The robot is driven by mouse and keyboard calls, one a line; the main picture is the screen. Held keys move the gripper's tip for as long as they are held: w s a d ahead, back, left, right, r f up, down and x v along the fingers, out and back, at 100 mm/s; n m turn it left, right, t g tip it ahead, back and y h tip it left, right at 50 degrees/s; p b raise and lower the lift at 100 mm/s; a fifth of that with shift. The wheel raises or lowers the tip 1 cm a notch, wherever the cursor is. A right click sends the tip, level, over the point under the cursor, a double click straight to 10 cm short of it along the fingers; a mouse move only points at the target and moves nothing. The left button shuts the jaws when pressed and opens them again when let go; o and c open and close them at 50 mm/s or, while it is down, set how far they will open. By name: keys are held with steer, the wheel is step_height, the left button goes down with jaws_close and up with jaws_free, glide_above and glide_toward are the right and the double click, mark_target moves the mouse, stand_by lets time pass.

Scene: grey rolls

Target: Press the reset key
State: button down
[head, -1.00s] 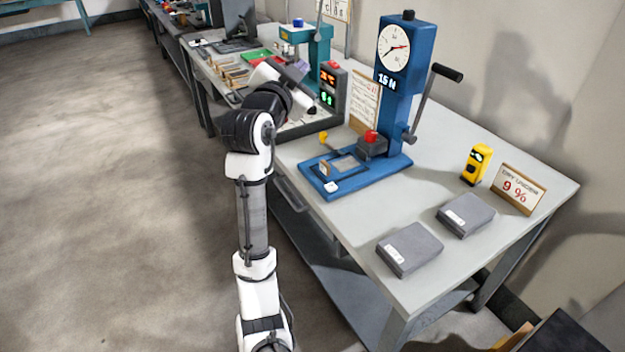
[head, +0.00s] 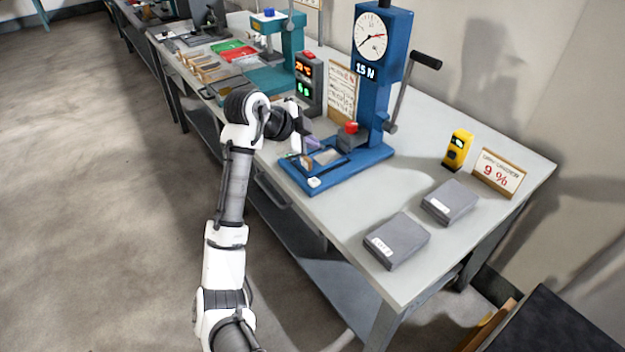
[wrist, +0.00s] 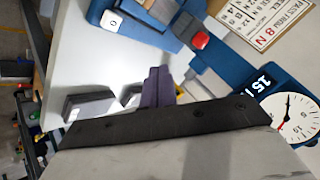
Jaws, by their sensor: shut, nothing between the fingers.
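A blue press stand (head: 374,95) with a round dial and a lit display, seemingly "15 N", stands on the bench. Its blue base holds a small white key (head: 314,182) at the near corner. In the wrist view this key (wrist: 112,22) bears a mark like "0". No label tells which is the reset key. My gripper (head: 314,143) is shut and empty, beside the base's left part. Its purple-grey fingers (wrist: 156,72) touch neither key as far as I see.
A lit control box (head: 309,84) and a notice board (head: 342,92) stand behind. The bench front is clear.

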mark_target(310, 182)
steer(key=shift+f, duration=0.1)
step_height(310, 182, down, 9)
steer(key=b, duration=0.6)
steer(key=shift+r, duration=0.2)
stand_by(1.6)
steer(key=shift+f+b, duration=0.3)
steer(key=shift+f, duration=0.1)
steer(key=shift+f+b, duration=0.35)
steer(key=shift+f, duration=0.15)
stand_by(0.6)
steer(key=shift+r, duration=0.15)
steer(key=shift+r+p, duration=0.6)
steer(key=shift+r, duration=0.15)
